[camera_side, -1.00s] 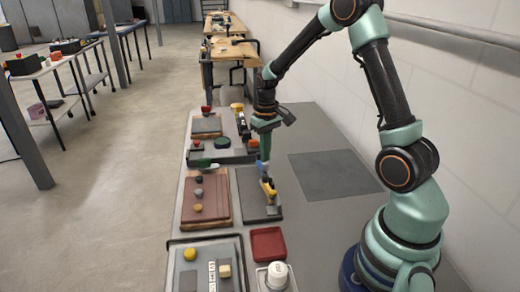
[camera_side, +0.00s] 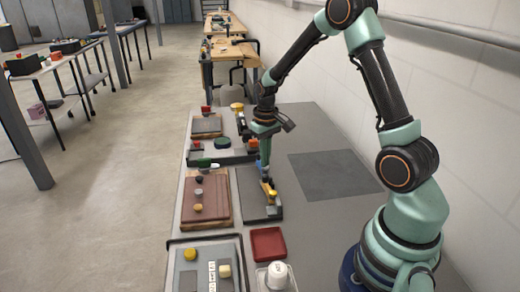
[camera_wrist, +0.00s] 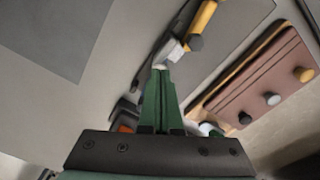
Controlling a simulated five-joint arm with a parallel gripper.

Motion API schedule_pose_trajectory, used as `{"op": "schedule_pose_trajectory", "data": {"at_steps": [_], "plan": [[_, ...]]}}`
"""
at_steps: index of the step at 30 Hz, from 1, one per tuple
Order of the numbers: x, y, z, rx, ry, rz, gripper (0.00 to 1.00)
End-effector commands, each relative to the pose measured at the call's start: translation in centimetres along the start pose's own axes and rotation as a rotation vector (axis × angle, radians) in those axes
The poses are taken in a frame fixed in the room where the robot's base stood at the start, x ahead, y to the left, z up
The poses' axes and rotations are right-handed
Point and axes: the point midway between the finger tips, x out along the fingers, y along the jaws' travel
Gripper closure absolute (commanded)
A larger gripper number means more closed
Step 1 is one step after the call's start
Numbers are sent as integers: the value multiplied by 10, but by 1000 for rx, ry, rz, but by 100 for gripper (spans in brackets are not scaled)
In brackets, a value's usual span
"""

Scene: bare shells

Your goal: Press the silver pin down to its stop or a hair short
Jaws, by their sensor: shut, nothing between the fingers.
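My gripper (camera_side: 265,174) points down over the dark grey plate (camera_side: 250,208) on the table, its green fingers shut with nothing between them. In the wrist view the closed fingertips (camera_wrist: 160,69) meet a small pale silver piece (camera_wrist: 160,65), which looks like the silver pin. It sits beside a light grey block (camera_wrist: 172,50) with a yellow bar (camera_wrist: 203,16) behind it. The fingertips hide most of the pin, so I cannot tell how far it stands out. In the side view the pin is too small to make out next to the yellow part (camera_side: 271,191).
A brown board (camera_side: 218,204) with several round knobs lies left of the plate. A red tray (camera_side: 268,243) and a white-capped container (camera_side: 277,275) stand nearer the camera. A flat dark grey square (camera_side: 335,174) on the right is clear.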

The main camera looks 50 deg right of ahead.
Motion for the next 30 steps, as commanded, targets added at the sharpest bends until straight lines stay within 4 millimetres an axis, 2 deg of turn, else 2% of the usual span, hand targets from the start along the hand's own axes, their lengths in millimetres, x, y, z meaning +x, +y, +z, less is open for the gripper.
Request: {"op": "schedule_pose_trajectory", "data": {"at_steps": [11,30], "plan": [[0,0,0,0,0,0,100],[-46,0,0,0,2,0,100]]}}
